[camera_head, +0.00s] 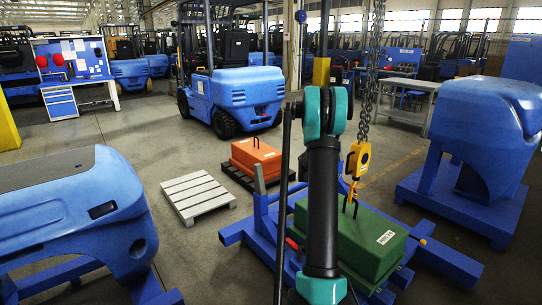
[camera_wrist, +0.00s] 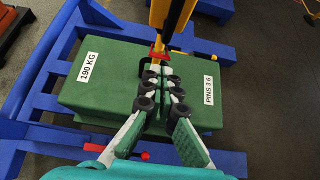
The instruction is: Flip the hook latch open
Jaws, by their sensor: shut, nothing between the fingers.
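The yellow hook (camera_head: 357,160) hangs on a chain above the green block (camera_head: 370,245) in the head view. Its lower end is at the block's dark lifting handle (camera_head: 355,198). In the wrist view the yellow hook (camera_wrist: 172,18) comes down from the top, with a small red piece, apparently the latch (camera_wrist: 158,56), at its lower end. My gripper (camera_wrist: 162,72) is shut and empty, its fingertips just below the red piece and above the green block (camera_wrist: 105,88). Whether they touch the red piece I cannot tell. The hook's mouth is largely hidden.
The block rests on a blue frame (camera_head: 262,225) with a red-handled lever (camera_wrist: 140,156). The chain (camera_head: 371,70) hangs above the hook. An orange block (camera_head: 256,157) and a pale pallet (camera_head: 197,195) lie to the left. Blue counterweight bodies stand left and right.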

